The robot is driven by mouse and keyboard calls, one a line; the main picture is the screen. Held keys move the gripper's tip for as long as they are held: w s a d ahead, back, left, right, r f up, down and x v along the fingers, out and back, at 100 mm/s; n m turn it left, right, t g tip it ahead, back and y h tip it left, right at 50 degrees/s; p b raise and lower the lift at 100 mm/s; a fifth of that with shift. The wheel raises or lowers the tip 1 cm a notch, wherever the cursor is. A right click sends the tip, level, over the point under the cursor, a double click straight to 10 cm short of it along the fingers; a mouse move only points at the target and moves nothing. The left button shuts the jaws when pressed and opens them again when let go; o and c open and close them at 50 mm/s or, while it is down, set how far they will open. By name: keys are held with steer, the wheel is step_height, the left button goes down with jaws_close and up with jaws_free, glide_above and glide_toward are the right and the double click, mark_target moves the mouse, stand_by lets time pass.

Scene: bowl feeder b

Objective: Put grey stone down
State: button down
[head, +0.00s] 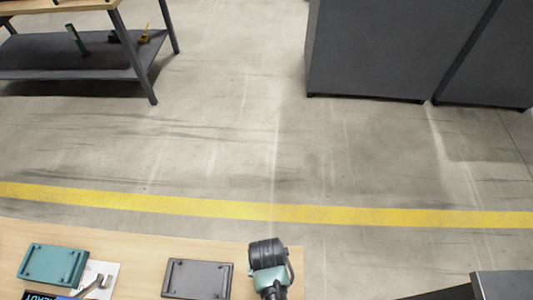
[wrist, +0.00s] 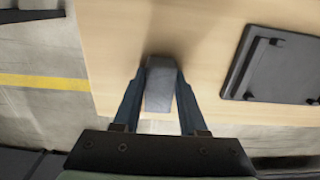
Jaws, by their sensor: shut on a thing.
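The grey stone (wrist: 160,88) is a small grey block, seen in the wrist view between the two fingers of my gripper (wrist: 160,76). The gripper is shut on it. The stone is over the light wooden table top (wrist: 215,45), near the table's edge. A soft shadow lies on the wood beside it; I cannot tell whether the stone touches the table. In the head view my arm is over the table's right end, and the stone is hidden there.
A dark grey tray (head: 197,280) lies left of my arm; it also shows in the wrist view (wrist: 280,72). A teal tray (head: 52,265) and a metal piece on white paper (head: 105,272) lie further left. Grey cabinets (head: 385,50) and a shelf (head: 70,58) stand beyond the floor.

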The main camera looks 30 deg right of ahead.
steer(key=shift+c, duration=2.2)
jaws_free()
steer(key=shift+r, duration=0.1)
step_height(320, 180, up, 12)
steer(key=p, duration=0.3)
